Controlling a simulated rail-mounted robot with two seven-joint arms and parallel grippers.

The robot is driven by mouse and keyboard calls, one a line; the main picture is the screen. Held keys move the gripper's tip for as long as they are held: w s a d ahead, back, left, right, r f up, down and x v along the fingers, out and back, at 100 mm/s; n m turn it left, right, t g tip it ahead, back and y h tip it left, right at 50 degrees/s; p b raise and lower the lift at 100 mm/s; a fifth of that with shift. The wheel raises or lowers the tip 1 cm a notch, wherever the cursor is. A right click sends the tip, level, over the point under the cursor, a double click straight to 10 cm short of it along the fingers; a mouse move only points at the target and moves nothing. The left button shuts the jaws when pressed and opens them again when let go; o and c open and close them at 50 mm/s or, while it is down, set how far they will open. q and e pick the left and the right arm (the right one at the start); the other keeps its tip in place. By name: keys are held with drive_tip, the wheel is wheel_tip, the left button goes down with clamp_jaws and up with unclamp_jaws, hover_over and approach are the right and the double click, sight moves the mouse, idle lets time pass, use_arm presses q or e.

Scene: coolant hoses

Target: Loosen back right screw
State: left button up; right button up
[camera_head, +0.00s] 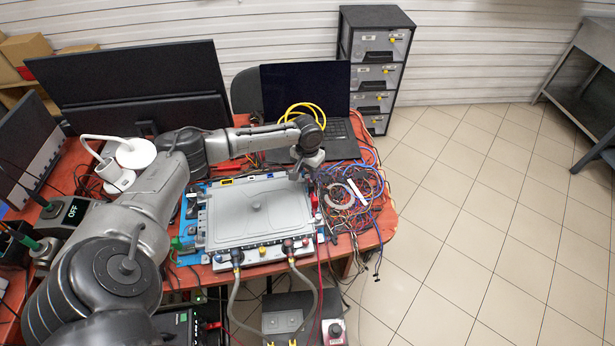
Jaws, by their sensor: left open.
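A grey flat unit with a raised lid (228,213) lies on the red table. Two dark hose fittings, the left one (237,257) and the right one (288,246), sit at its front edge with hoses hanging from them. My left arm reaches across from the left, and its gripper (306,172) points down over the back right corner of the unit. The gripper is open, though its fingers are small and hard to make out. The back right screw cannot be made out; the gripper and wrist cover that corner. My right gripper is not in view.
A tangle of coloured wires (350,197) lies right of the unit. A laptop (292,90) with a yellow cable stands behind it. Dark monitors (135,85) stand at the back left. A drawer cabinet (378,45) stands behind the table.

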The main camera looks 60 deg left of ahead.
sight(308, 178)
use_arm(q)
drive_tip(key=shift+f, duration=1.25)
drive_tip(key=shift+c, duration=0.2)
clamp_jaws()
